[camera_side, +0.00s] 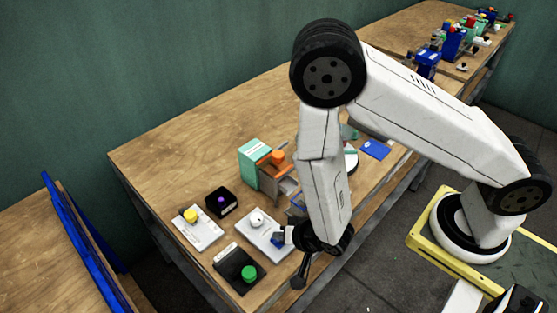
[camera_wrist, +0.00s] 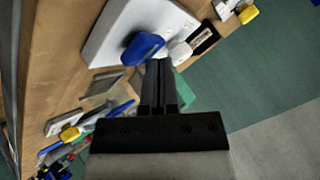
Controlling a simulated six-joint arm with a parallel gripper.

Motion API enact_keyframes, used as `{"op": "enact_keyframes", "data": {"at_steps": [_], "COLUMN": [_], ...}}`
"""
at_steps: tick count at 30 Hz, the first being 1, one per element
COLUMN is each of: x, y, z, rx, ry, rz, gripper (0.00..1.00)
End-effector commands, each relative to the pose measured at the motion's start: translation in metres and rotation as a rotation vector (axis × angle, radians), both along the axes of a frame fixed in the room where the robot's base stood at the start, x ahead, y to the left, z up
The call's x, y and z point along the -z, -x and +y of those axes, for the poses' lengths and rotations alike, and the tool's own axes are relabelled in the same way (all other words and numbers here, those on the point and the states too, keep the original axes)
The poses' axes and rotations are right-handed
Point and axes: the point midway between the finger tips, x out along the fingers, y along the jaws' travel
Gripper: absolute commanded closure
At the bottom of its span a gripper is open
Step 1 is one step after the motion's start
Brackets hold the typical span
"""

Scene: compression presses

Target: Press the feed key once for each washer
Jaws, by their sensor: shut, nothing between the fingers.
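My gripper (camera_wrist: 158,65) shows in the wrist view with its dark fingers shut and nothing between them. A white plate (camera_wrist: 108,38) lies beyond the fingertips. It carries a blue rounded key (camera_wrist: 142,47) and a white knob (camera_wrist: 180,52), partly hidden by the fingers. The fingertips are close to the blue key; I cannot tell whether they touch it. In the side view the white plate (camera_side: 255,239) lies near the table's front edge, left of my wrist, with the white knob (camera_side: 257,219) on it. I cannot tell which key is the feed key. I make out no washers.
A black plate with a green button (camera_side: 249,273), a white plate with a yellow button (camera_side: 190,215) and a black box with a purple button (camera_side: 221,201) stand nearby. A teal press with an orange part (camera_side: 277,157) stands behind. The wooden table's (camera_side: 150,160) far left is clear.

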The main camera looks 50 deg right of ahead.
Motion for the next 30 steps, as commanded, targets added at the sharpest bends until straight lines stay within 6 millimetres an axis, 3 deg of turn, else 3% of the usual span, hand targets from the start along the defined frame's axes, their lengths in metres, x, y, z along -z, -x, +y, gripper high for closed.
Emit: {"op": "enact_keyframes", "data": {"at_steps": [30], "x": [0.0081], "y": [-0.0001], "z": [0.0002], "rx": [0.0], "ry": [0.0], "rz": [0.0], "gripper": [1.0]}}
